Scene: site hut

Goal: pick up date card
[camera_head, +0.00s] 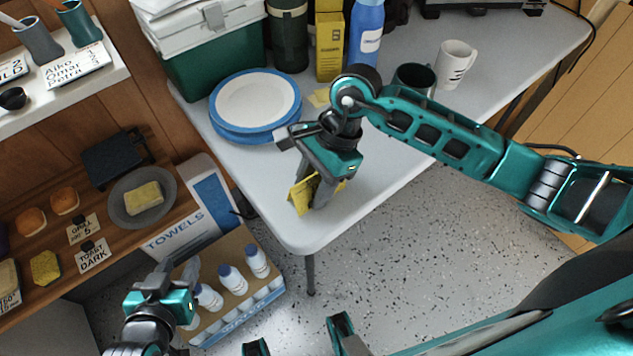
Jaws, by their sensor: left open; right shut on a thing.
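A small yellow card (301,195) is held at the near left corner of the white table (385,165). My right gripper (315,187) reaches in from the right, points down and is shut on this card. The fingers hide part of the card, and I cannot read any writing on it. I cannot tell whether its lower edge touches the table. My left gripper (186,279) is open at the lower left, beside the box of white bottles, away from the card.
Blue-rimmed plates (257,100), a green and white cooler (208,60), a yellow box (330,47), a blue bottle (366,32) and a white mug (456,64) stand on the table. A bottle box (243,312) is below left. The table's front right is clear.

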